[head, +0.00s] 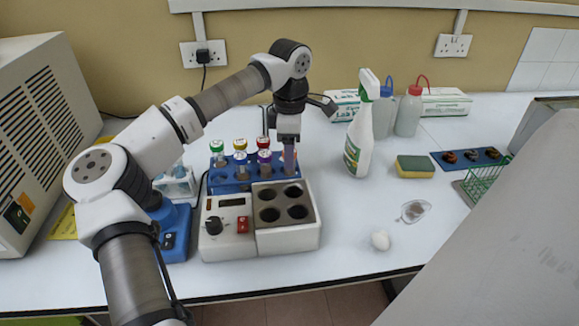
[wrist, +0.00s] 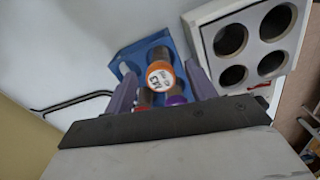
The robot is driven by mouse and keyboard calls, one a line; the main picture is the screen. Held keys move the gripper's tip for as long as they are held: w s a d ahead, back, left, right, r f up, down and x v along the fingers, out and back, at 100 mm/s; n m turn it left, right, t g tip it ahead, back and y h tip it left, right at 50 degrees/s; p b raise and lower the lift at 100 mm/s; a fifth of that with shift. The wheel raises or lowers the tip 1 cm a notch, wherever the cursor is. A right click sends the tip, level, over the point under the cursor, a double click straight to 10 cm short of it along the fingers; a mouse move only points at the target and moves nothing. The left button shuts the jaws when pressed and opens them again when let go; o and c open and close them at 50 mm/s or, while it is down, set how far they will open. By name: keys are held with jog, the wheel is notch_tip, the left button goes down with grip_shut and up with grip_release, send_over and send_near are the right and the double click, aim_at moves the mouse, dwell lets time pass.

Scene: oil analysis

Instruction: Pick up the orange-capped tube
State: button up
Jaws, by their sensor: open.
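The orange-capped tube (wrist: 160,76) stands in the blue rack (wrist: 133,55), seen from above in the wrist view, with a white label on its cap. My gripper (wrist: 163,85) is open, with one finger on each side of the orange cap and gaps visible between. In the head view my gripper (head: 289,160) points down at the right end of the blue rack (head: 228,186) and largely hides the orange-capped tube. Green, yellow, red and purple-capped tubes (head: 264,158) stand in the rack to its left. A purple cap (wrist: 176,100) also shows close to the right finger.
A white heater block with empty round wells (head: 312,236) stands just in front of the rack. A spray bottle (head: 360,140) stands to the right, near a sponge (head: 415,167). A large beige machine (head: 45,140) is at the left.

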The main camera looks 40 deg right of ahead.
jog(key=shift+f, duration=1.65)
jog(key=shift+c, duration=0.4)
jog(key=c, duration=1)
jog(key=shift+r, duration=0.15)
notch_tip(320, 180, up, 20)
jog(key=b, duration=0.1)
jog(key=shift+b, duration=0.3)
